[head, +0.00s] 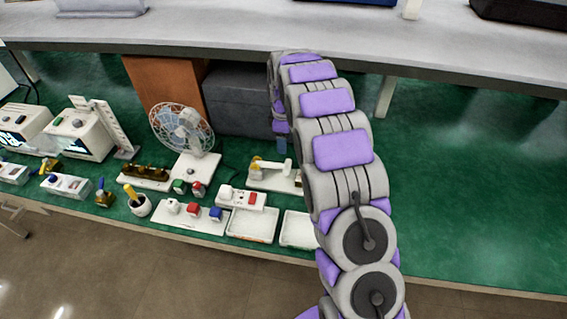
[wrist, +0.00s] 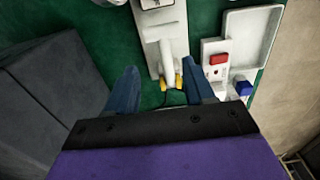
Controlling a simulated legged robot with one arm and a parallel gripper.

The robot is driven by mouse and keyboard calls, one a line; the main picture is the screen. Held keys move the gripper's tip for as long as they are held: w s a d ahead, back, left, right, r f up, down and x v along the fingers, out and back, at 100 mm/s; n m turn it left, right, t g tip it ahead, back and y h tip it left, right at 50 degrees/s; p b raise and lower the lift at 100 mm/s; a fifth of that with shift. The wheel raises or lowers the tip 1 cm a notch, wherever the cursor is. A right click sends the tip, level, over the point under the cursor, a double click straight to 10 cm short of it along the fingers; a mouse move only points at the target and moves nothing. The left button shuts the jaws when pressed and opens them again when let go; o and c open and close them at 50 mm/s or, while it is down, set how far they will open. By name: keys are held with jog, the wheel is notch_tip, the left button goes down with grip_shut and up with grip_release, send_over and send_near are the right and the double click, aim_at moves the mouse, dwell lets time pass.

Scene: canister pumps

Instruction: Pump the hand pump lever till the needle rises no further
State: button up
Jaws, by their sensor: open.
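The hand pump is on a white base plate (head: 262,185) on the green surface. My blue fingers are apart, one on each side of the lever's near end, with nothing visibly clamped. I cannot tell their height above it. In the head view my gripper (head: 282,144) hangs just behind the pump. No gauge needle is readable.
A white fan (head: 182,130) stands left of the pump. A dark grey box (head: 238,100) is behind it. White switch panels (head: 242,198) and shallow trays (head: 252,224) lie in front.

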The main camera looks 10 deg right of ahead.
aim_at(281, 164)
jog(key=f, duration=0.3)
jog(key=a+f+b, duration=0.1)
jog(key=f, duration=0.2)
jog(key=f+b, duration=0.1)
jog(key=f, duration=0.2)
jog(key=shift+a, duration=0.35)
jog(key=shift+d+f, duration=0.55)
jog(key=shift+f, duration=0.05)
jog(key=shift+a, duration=0.45)
jog(key=shift+c, duration=0.3)
jog(key=shift+a, duration=0.2)
jog(key=shift+c, duration=1.4)
jog(key=shift+d, duration=0.35)
jog(key=c, duration=0.5)
grip_shut()
